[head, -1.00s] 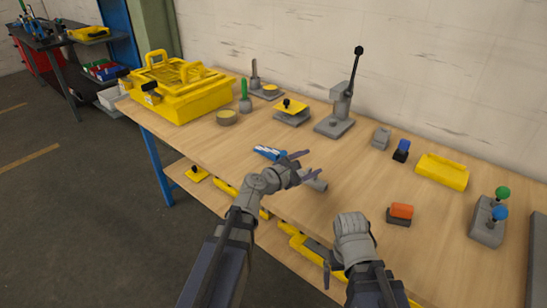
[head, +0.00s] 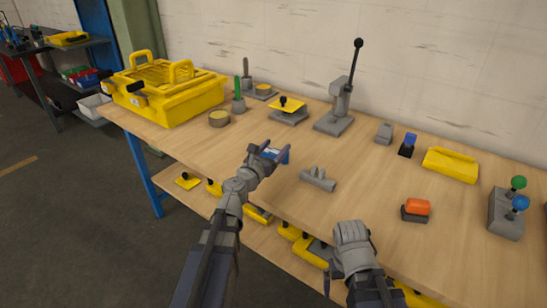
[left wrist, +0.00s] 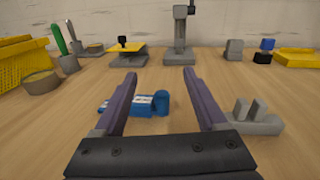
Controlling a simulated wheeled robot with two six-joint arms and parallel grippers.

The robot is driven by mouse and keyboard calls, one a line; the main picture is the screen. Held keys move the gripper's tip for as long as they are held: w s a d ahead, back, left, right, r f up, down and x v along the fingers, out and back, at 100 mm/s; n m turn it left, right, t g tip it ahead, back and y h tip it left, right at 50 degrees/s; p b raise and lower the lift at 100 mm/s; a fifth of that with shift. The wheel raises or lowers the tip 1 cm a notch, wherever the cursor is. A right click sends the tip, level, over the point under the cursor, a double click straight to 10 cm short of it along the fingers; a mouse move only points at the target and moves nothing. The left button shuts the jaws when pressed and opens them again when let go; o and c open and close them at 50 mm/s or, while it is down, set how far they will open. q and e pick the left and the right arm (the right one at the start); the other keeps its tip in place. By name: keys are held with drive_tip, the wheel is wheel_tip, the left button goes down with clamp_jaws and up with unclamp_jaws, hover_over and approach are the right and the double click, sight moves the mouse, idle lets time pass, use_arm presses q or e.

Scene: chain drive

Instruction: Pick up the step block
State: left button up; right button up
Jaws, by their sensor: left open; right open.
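No part is labelled as the step block. A blue and white part (head: 275,155) lies on the bench just ahead of my left gripper (head: 269,149). In the left wrist view the blue and white part (left wrist: 150,102) shows between the spread fingers of my left gripper (left wrist: 160,76); I see no grip on it. A grey part with upright lugs (head: 318,179) lies to the right, outside the fingers. A small grey block with a stepped top (head: 384,132) stands farther back. My right gripper (head: 351,236) is at the bench's front edge, its fingers hidden, holding nothing visible.
A yellow crate (head: 170,93) stands at the back left. A grey lever press (head: 336,120) stands near the wall. An orange-topped block (head: 416,209), yellow block (head: 451,165) and knobbed grey box (head: 507,214) are at right. The middle of the wooden bench (head: 350,155) is clear.

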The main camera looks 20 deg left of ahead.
sight(275, 175)
use_arm(q)
wheel_tip(275, 175, down, 8)
drive_tip(key=b, duration=0.6)
drive_tip(key=shift+r+b, duration=0.2)
drive_tip(key=shift+b, duration=0.15)
drive_tip(key=shift+w+d+r+p, duration=0.1)
drive_tip(key=shift+w+r+p, duration=0.2)
drive_tip(key=shift+w+r, duration=0.15)
drive_tip(key=shift+w+f, duration=0.15)
drive_tip(key=shift+w, duration=0.1)
drive_tip(key=w, duration=0.3)
drive_tip(key=w+d, duration=0.1)
drive_tip(key=w, duration=0.2)
drive_tip(key=shift+d, duration=0.1)
clamp_jaws()
